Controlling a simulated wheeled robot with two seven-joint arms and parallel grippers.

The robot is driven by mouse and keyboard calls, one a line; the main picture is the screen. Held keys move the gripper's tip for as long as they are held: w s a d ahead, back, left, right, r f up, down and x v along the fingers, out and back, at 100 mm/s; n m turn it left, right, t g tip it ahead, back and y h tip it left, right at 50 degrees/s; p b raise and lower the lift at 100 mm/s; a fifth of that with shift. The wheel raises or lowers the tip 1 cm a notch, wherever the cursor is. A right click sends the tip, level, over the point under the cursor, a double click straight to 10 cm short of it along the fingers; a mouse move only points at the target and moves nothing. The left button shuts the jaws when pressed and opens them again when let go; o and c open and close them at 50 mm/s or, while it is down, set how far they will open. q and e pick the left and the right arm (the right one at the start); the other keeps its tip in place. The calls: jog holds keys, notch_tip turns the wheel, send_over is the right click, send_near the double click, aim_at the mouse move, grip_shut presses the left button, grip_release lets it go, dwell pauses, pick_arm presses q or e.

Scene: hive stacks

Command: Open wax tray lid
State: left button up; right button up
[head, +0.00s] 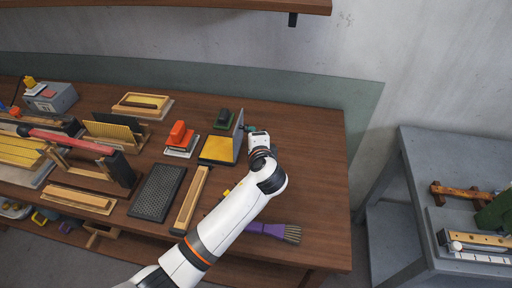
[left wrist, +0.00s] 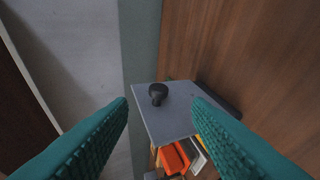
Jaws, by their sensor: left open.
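The wax tray (head: 216,150) shows a yellow surface near the middle of the bench in the head view. Its grey lid (head: 239,134) stands roughly upright along the tray's right side, leaving the yellow surface uncovered. In the left wrist view the lid (left wrist: 170,122) faces me with a dark round knob (left wrist: 157,92). My left gripper (head: 246,128) is just right of the lid. Its teal fingers (left wrist: 160,104) are open, with the knob seen in the gap between them; no contact shows. My right gripper is not in view.
An orange-topped block (head: 179,134) and a dark green block (head: 224,117) stand left of and behind the tray. A black mesh panel (head: 157,192), a wooden frame (head: 191,200) and a purple brush (head: 275,230) lie nearer. The bench's right end is clear. A grey table (head: 420,150) stands right.

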pick_arm(q)
jog(key=v, duration=0.4)
jog(key=shift+s+r, duration=0.15)
jog(key=shift+s, duration=0.2)
